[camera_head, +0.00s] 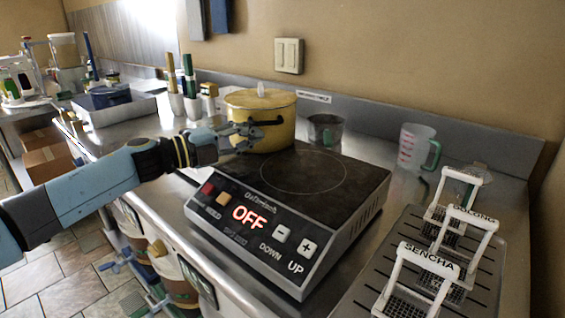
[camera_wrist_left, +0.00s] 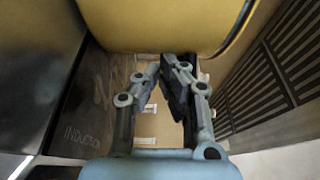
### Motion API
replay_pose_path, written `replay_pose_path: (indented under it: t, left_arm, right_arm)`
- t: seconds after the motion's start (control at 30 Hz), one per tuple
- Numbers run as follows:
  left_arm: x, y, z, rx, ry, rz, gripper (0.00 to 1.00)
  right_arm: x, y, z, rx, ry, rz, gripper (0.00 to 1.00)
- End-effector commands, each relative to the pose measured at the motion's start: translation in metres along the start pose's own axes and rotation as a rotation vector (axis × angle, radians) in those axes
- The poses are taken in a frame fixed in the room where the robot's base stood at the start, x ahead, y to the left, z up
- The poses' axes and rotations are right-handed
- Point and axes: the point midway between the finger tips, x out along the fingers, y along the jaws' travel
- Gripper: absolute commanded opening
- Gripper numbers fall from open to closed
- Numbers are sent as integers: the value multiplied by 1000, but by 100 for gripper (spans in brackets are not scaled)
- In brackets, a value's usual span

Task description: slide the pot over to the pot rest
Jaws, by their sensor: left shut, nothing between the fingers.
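The yellow pot (camera_head: 262,108), with a lid and a pale knob, stands upright at the back left of the induction cooker (camera_head: 318,178), near its edge. In the left wrist view the pot's side (camera_wrist_left: 165,22) fills the top. My left gripper (camera_head: 254,134) is at the pot's near side, by its dark handle, with its fingers shut and empty. The fingers (camera_wrist_left: 172,78) show just below the pot in the wrist view; whether they touch it, I cannot tell. I cannot make out the pot rest for certain. My right gripper is not in view.
The cooker's display reads OFF, and most of its top is clear. A dark-grey cup (camera_head: 324,130) and a measuring jug (camera_head: 416,148) stand behind it. White labelled holders (camera_head: 422,275) stand on a tray at right. White cups with sticks (camera_head: 190,105) are left of the pot.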

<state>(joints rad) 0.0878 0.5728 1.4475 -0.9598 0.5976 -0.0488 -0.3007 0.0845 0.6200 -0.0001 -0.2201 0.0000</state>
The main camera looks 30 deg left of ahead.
Motion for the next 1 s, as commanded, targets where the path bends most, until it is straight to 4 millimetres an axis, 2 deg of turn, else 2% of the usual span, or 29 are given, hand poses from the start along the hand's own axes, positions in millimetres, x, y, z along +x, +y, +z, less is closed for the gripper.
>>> replay_pose_path:
  t: [0.03, 0.1, 0.27, 1.0]
  left_arm:
    - [-3, 5, 9, 2, -4, 2, 0]
    - [-1, 1, 4, -2, -2, 0, 0]
    - [-1, 0, 4, -1, -1, 0, 0]
    - [-1, 1, 3, -1, 0, 0, 0]
  right_arm:
    - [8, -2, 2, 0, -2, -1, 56]
    - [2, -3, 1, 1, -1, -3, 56]
    - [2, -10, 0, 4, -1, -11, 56]
    - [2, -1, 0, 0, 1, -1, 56]
